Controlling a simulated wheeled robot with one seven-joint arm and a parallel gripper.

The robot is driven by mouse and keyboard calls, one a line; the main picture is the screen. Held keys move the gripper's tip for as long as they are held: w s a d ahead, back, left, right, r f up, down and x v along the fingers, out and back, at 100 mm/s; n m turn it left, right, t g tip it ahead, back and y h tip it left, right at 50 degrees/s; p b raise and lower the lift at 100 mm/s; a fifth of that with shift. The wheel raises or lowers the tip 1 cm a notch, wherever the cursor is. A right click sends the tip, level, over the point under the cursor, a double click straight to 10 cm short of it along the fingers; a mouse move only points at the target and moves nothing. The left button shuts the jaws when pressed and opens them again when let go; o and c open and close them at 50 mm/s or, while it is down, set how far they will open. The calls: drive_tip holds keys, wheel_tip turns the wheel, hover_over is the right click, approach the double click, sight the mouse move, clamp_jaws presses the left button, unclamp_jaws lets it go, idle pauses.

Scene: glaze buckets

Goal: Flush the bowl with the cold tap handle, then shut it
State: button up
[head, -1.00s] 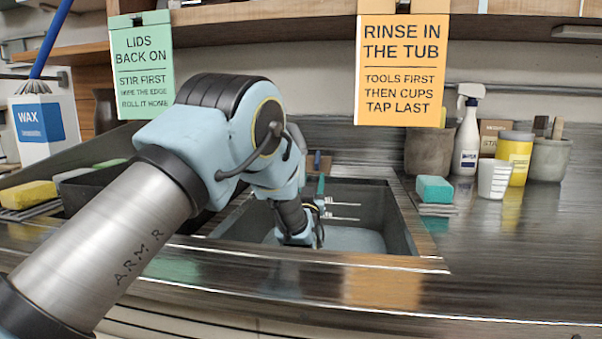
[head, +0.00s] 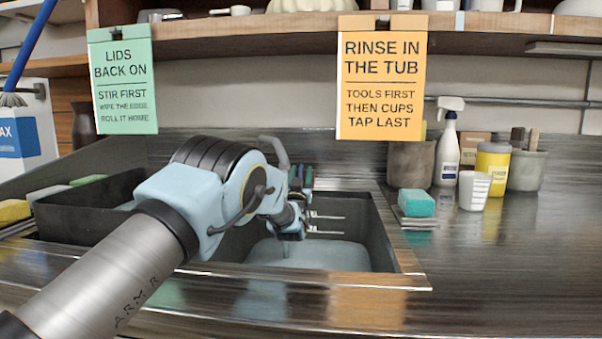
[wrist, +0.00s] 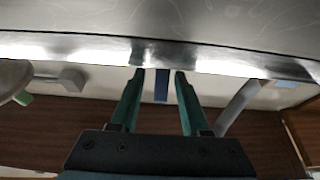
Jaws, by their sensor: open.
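The bowl is the dark sink basin (head: 376,225), with a pale grey floor (head: 325,254). My gripper (head: 301,172) is above its back part, near the back edge. In the wrist view my gripper (wrist: 157,72) is open, its two green fingers apart. A narrow blue strip (wrist: 161,87), which looks like the cold tap handle, shows between them; I cannot tell whether either finger touches it. A grey curved spout (head: 281,152) rises behind my arm. A grey bar (wrist: 238,107) right of the fingers may be that spout. My arm hides the basin's left part.
On the right are a teal sponge (head: 417,203), a white cup (head: 474,191), a yellow jar (head: 492,163) and a spray bottle (head: 447,150). Two light prongs (head: 325,216) show inside the basin. An orange sign (head: 381,80) hangs above.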

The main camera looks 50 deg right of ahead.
clamp_jaws()
idle(0.4)
